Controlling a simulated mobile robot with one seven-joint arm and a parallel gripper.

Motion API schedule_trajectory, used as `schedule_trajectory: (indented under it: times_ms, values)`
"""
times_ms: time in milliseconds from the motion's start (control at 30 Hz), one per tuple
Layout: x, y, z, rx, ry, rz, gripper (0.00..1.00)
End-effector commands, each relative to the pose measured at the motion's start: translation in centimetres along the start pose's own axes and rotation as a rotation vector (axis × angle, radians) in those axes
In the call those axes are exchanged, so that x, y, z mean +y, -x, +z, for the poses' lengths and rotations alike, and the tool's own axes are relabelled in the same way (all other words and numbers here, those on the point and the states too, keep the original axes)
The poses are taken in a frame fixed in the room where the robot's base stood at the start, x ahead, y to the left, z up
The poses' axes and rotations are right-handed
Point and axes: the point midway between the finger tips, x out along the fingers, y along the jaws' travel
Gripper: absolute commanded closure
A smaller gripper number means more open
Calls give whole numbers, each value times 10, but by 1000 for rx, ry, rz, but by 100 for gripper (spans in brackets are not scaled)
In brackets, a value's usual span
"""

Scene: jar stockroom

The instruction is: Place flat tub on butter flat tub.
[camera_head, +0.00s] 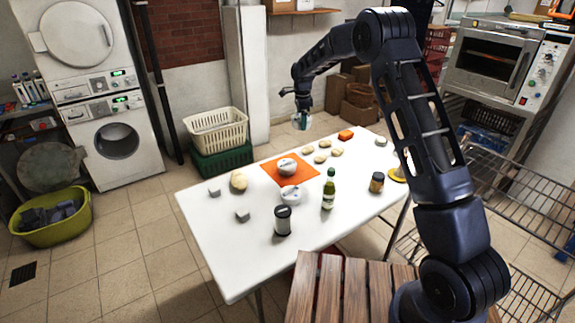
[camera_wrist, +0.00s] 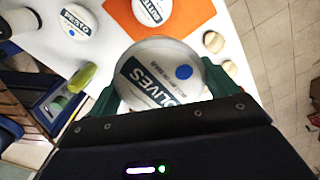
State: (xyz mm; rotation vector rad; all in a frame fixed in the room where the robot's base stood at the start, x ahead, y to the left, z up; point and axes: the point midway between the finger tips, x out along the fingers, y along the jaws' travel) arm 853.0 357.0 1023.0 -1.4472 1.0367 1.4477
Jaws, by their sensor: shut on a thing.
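My gripper (camera_head: 301,121) is shut on a round white flat tub, held above the table's far edge in the head view. In the wrist view the held tub (camera_wrist: 160,75) fills the space between the green fingers. Its lid reads OLIVES and has a blue dot. Another white tub stands on the orange mat (camera_head: 270,178); its label, partly cut off in the wrist view, seems to read BUTTER (camera_wrist: 152,10). This tub (camera_head: 287,167) is apart from the held one. A tub labelled PESTO (camera_wrist: 78,20) stands beside the mat; it also shows in the head view (camera_head: 290,195).
A green bottle (camera_head: 329,190), a dark jar (camera_head: 283,221) and a small jar (camera_head: 377,182) stand on the white table (camera_head: 225,265). Several potato-like lumps (camera_head: 320,159), an orange block (camera_head: 346,134) and another tub (camera_head: 382,142) lie toward the back.

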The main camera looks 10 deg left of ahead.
Motion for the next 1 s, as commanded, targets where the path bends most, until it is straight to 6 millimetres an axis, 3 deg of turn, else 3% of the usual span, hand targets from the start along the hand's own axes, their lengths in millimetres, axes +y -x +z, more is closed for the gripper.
schedule_trajectory:
  times_ms: [100, 200, 367, 1000]
  values:
    - [2, 6, 35, 0, -4, -2, 44]
    - [3, 10, 53, -1, -10, -2, 44]
    - [4, 5, 64, 0, -15, 0, 44]
    - [4, -124, 65, -1, -14, 0, 44]
